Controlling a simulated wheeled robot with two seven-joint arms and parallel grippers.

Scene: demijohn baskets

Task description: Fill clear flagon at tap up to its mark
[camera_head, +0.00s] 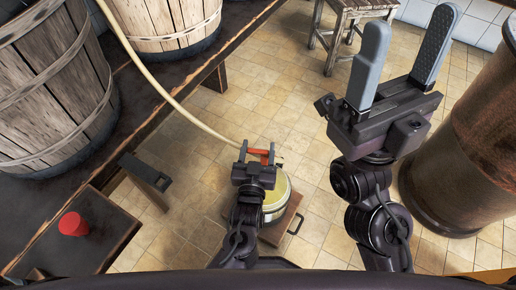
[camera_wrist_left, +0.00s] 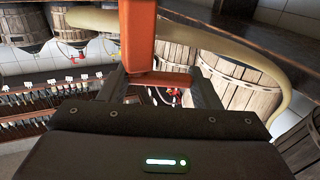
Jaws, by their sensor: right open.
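My left gripper (camera_head: 257,158) is low in the middle of the head view. Its fingers are closed on both sides of a red-orange handle (camera_head: 259,152), which also fills the gap between them in the left wrist view (camera_wrist_left: 160,78). A pale hose (camera_head: 182,112) runs down to this handle. Just below and right of it stands a round, pale-yellow vessel (camera_head: 277,196), partly hidden by my gripper and wrist. I cannot make out a mark or level on it. My right gripper (camera_head: 408,50) is raised at upper right, open and empty.
The vessel stands on a brown wooden base (camera_head: 280,232) with a dark handle. Wooden tubs (camera_head: 50,85) stand on the dark bench at left. A red object (camera_head: 73,224) sits on a dark wooden top. A large brown cylinder (camera_head: 470,150) stands at right, a stool (camera_head: 345,25) at back.

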